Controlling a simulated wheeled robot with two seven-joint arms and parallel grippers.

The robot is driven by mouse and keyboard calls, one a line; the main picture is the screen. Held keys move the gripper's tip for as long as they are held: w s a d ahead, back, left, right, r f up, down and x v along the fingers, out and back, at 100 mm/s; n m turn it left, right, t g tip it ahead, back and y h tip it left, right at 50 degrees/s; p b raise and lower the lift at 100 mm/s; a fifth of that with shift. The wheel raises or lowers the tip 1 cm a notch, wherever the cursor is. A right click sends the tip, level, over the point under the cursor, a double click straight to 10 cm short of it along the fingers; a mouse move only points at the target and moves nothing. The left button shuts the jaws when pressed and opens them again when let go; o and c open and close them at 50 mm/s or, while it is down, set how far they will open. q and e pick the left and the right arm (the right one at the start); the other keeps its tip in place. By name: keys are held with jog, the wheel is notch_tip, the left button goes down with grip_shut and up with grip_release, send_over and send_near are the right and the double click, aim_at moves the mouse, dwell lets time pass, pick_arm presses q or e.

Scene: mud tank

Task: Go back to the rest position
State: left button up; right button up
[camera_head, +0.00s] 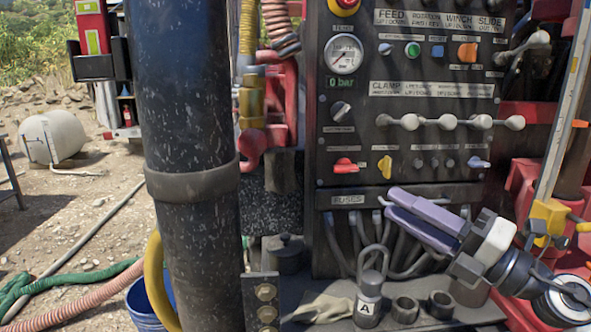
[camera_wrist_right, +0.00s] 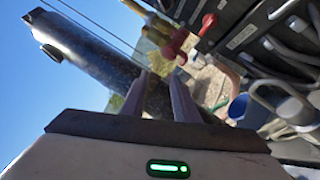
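My right gripper (camera_head: 390,202) reaches in from the lower right of the head view. Its two purple fingers point left and slightly up, in front of the cables below the control panel (camera_head: 415,110). In the right wrist view the fingers (camera_wrist_right: 160,80) stand apart, with a gap and only background between them. The gripper is open and holds nothing. My left gripper is in neither view.
A thick dark pipe (camera_head: 190,120) stands upright left of the panel. A shelf (camera_head: 455,315) below holds a weight marked A (camera_head: 368,298), dark rings (camera_head: 405,309) and a cloth (camera_head: 322,308). A blue bucket (camera_head: 143,305) and hoses lie at lower left.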

jog(key=s+d+f+m+t+h, duration=0.15)
jog(key=f+m+h, duration=0.25)
jog(key=f+m, duration=0.45)
jog(key=s+d+f+m+h, duration=0.1)
jog(key=s+f+m+h, duration=0.2)
jog(key=f+m, duration=0.55)
jog(key=s+d+f+m+t+h, duration=0.15)
jog(key=f+m+h, duration=0.3)
jog(key=f, duration=0.75)
jog(key=s+a+f+m+g, duration=0.2)
jog(key=s+f+m+g, duration=0.2)
jog(key=s+f, duration=0.6)
jog(key=s+a+f+m+g, duration=0.3)
jog(key=s+f+m+g, duration=0.1)
jog(key=s+f, duration=0.7)
jog(key=shift+s+g+h, duration=0.3)
jog(key=shift+g+h, duration=0.1)
jog(key=shift+h, duration=0.05)
jog(key=shift+f, duration=0.1)
